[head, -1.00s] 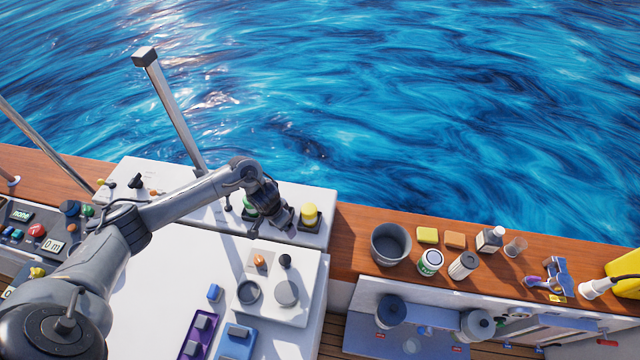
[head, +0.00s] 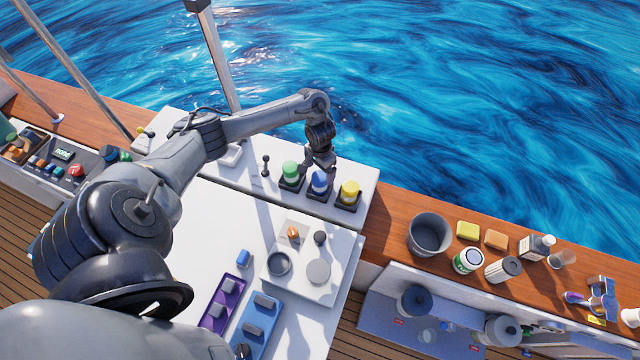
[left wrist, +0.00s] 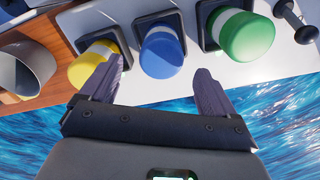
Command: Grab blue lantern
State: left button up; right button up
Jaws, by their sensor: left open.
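The blue lantern (head: 319,182) stands upright in a dark square holder on the white top, with a white band around it. A green lantern (head: 290,172) is on its left and a yellow lantern (head: 349,191) on its right. My left gripper (head: 319,163) is open on the sea side of the blue lantern, its fingertips partly hard to make out in the head view. In the left wrist view, the blue lantern (left wrist: 163,54) lies ahead of the gap between the spread fingers of the gripper (left wrist: 157,75). Nothing is between the fingers. My right gripper is not in view.
A black-knobbed lever (head: 266,164) stands left of the green lantern. A grey bucket (head: 429,235), sponges and bottles sit on the wooden ledge to the right. Purple and blue trays (head: 222,302) lie on the near white surface. Open water lies beyond the edge.

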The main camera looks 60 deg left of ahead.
aim_at(320, 176)
pick_arm(q)
jog(key=shift+a+f, duration=0.1)
jog(key=shift+f, duration=2.35)
jog(key=c, duration=1.2)
jog(key=shift+c, duration=0.2)
jog(key=shift+r, duration=0.2)
